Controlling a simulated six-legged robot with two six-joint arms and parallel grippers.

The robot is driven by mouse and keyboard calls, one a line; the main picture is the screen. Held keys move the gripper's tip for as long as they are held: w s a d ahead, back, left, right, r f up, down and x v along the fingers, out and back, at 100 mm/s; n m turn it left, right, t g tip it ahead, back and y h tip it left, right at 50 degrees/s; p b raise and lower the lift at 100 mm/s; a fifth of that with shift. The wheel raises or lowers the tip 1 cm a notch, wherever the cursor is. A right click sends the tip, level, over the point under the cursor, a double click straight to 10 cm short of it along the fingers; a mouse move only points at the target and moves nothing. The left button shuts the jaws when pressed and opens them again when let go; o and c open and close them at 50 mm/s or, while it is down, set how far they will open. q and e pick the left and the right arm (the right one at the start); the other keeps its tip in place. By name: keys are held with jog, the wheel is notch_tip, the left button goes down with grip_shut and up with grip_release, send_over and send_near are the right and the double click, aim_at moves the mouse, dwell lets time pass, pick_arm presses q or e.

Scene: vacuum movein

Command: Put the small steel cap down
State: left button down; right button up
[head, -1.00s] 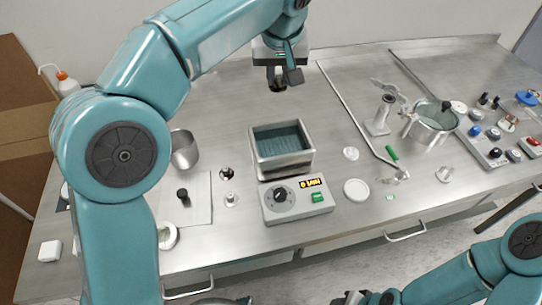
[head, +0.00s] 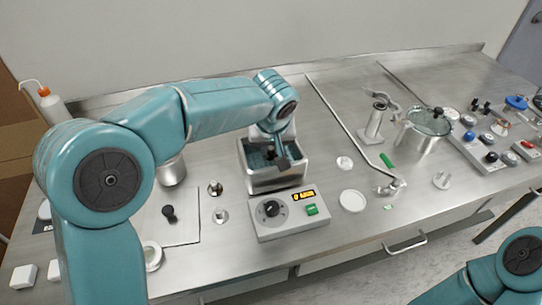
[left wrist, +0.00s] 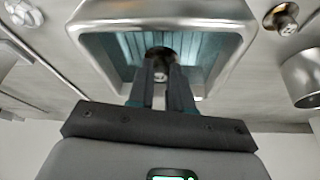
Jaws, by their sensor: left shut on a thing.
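My left gripper (head: 274,156) points down over the open bath (head: 277,184), a rectangular steel box with a teal inside. In the left wrist view its two dark fingers (left wrist: 161,66) are shut on the small steel cap (left wrist: 160,55), a round, dark, shiny piece. The cap shows against the bath's teal inside, within the outline of the rim (left wrist: 225,12). I cannot tell how far it is above the bath floor. In the head view the fingers mostly hide the cap. My right arm shows at the lower right, but its gripper is out of view.
A control box (head: 290,214) with a knob and green button stands in front of the bath. Two small metal pieces (head: 214,187) (head: 220,215) and a steel beaker (head: 172,172) are to its left.

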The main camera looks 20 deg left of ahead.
aim_at(271, 155)
pick_arm(q)
notch_tip(271, 155, down, 3)
jog(key=shift+f, duration=0.2)
jog(key=shift+f+b, duration=0.15)
jog(key=shift+b, duration=0.2)
jog(key=c, duration=1)
grip_release()
jog(key=shift+c, duration=0.2)
